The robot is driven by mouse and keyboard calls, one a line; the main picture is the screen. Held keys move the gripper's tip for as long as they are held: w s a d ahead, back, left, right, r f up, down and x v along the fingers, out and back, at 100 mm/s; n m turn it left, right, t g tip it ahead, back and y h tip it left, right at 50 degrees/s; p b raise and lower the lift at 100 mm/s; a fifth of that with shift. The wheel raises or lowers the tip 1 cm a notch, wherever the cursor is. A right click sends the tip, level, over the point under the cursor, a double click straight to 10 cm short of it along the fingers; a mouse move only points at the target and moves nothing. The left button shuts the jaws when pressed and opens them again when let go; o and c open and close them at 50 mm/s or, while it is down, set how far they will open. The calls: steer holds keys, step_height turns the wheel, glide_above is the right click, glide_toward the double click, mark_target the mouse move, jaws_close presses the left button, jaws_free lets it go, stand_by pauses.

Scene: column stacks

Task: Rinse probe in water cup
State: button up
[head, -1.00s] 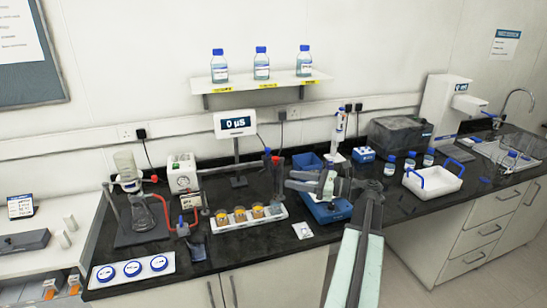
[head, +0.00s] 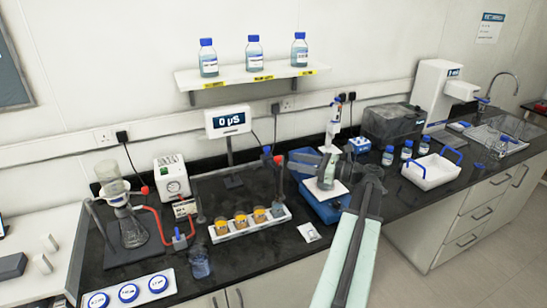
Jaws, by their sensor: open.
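The conductivity meter (head: 228,121) reads 0 µS on its stand at the back. Two dark probe-like rods stand right of it, one with a blue top (head: 266,150) and one with a red top (head: 278,160). A white rack (head: 236,235) holds several cups with amber liquid (head: 240,220) and a clear cup (head: 277,210) at its right end, perhaps the water cup. I see nothing held.
The blue device (head: 322,208) stands right of the rack. A small beaker (head: 200,264) stands at the front left, near a flask (head: 132,232) with red tubing. A white tray (head: 434,172) with blue handles lies right. Bare counter lies in front of the rack, around a small packet (head: 309,232).

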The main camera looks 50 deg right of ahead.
mark_target(278, 157)
steer(key=x, duration=0.7)
steer(key=shift+w+a+f, duration=0.1)
steer(key=shift+w, duration=0.05)
jaws_close()
stand_by(1.1)
